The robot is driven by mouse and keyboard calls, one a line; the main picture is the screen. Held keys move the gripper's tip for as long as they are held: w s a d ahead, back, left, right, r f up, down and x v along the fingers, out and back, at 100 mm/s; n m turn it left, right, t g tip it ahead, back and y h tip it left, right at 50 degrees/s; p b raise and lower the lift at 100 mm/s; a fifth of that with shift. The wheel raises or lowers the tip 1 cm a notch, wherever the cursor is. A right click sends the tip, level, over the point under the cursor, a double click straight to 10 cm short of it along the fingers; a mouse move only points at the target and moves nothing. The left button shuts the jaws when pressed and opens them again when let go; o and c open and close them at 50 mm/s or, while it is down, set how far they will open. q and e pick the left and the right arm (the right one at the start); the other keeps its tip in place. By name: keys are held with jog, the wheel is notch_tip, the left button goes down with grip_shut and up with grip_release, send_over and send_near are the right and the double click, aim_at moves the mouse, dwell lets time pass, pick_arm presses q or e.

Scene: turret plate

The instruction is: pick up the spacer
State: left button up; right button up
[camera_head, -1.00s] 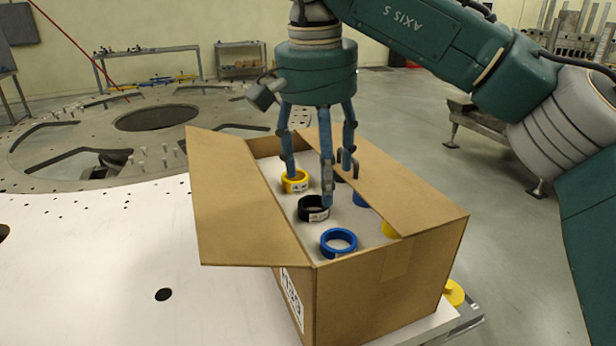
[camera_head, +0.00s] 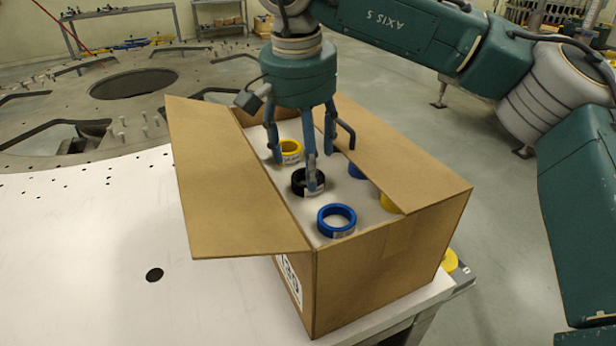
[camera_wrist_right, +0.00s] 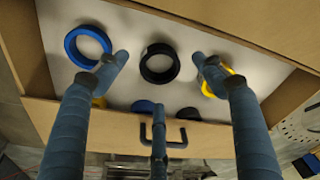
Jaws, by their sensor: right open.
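Several ring-shaped spacers sit on the light insert in an open cardboard box (camera_head: 380,265). A yellow ring (camera_head: 297,145) is at the back, a black ring (camera_head: 298,187) in the middle and a blue ring (camera_head: 325,228) in front. My right gripper (camera_head: 305,167) points down into the box with its three fingers spread, open and empty. In the right wrist view, the fingertips (camera_wrist_right: 159,66) spread around the black ring (camera_wrist_right: 159,79), with no clear contact. The blue ring (camera_wrist_right: 72,58) is left and a yellow ring right, partly behind a finger. My left gripper is not in view.
The box's left flap (camera_head: 225,190) leans outward; the right flap (camera_head: 400,165) partly covers more blue and yellow rings. A dark handle-like bar (camera_wrist_right: 178,138) shows by the box edge. The white tabletop (camera_head: 90,250) left of the box is clear. A large perforated plate lies behind.

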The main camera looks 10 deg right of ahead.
jog(key=shift+w+d+f+p, duration=0.15)
jog(key=shift+w+f+p, duration=0.05)
jog(key=shift+f, duration=0.7)
jog(key=shift+w+d+f+p, duration=0.1)
jog(key=shift+w+f+p, duration=0.1)
jog(key=shift+f, duration=0.7)
jog(key=c, duration=1.3)
jog(key=shift+r, duration=0.15)
